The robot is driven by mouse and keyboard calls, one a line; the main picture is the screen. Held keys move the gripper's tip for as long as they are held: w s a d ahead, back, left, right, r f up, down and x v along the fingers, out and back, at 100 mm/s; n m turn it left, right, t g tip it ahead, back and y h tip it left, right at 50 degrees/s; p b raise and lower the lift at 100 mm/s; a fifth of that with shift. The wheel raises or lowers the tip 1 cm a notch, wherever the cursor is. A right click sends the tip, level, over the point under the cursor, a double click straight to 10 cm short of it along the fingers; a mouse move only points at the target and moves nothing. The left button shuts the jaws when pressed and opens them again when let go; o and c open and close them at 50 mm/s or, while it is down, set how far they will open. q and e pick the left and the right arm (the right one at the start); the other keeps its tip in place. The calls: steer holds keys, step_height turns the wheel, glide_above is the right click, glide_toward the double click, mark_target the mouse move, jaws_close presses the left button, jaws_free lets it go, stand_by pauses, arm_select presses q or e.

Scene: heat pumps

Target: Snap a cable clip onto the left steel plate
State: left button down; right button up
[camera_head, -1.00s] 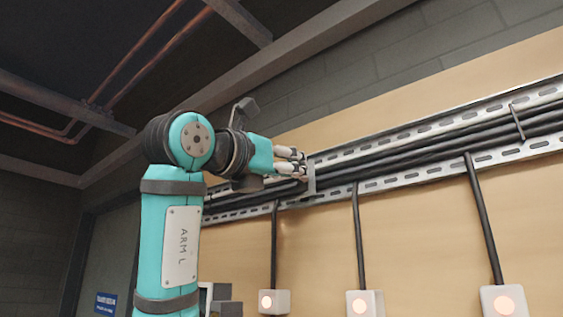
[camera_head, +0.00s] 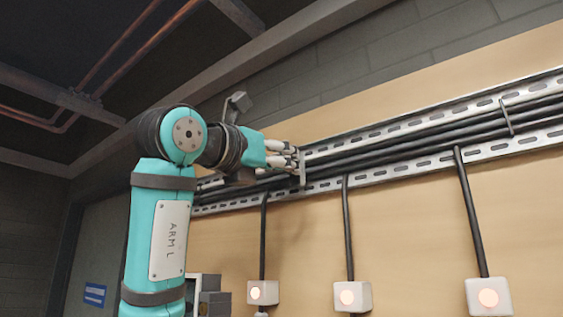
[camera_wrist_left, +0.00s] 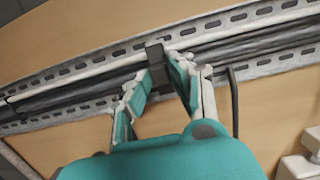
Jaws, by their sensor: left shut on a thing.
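My left gripper (camera_head: 294,160) is at the slotted steel rails, in the middle of the head view. It is shut on a cable clip (camera_head: 302,168), a small grey piece standing across the bundle of black cables (camera_head: 420,139). In the left wrist view, the clip (camera_wrist_left: 155,60) looks dark and sits between the fingertips (camera_wrist_left: 166,68), in front of the cables. The upper steel rail (camera_head: 400,131) and lower steel rail (camera_head: 400,170) run above and below the cables. I cannot tell whether the clip touches either rail. My right gripper is not in view.
A thin clip (camera_head: 507,116) spans the cables farther right. Black cables drop to white boxes with lit round faces (camera_head: 352,297) on the tan wall. The wall below the rails is otherwise mostly bare. Copper pipes (camera_head: 125,55) run overhead at left.

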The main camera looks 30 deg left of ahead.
arm_select(q)
steer(key=shift+s+d, duration=0.1)
steer(key=shift+s, duration=0.05)
steer(key=shift+w+p, duration=0.3)
stand_by(0.8)
steer(key=shift+w+r+p, duration=0.1)
steer(key=shift+w+p, duration=0.2)
steer(key=shift+w, duration=0.1)
stand_by(0.8)
steer(key=c, duration=1.5)
jaws_free()
steer(key=shift+o, duration=1.1)
steer(key=shift+w, duration=0.15)
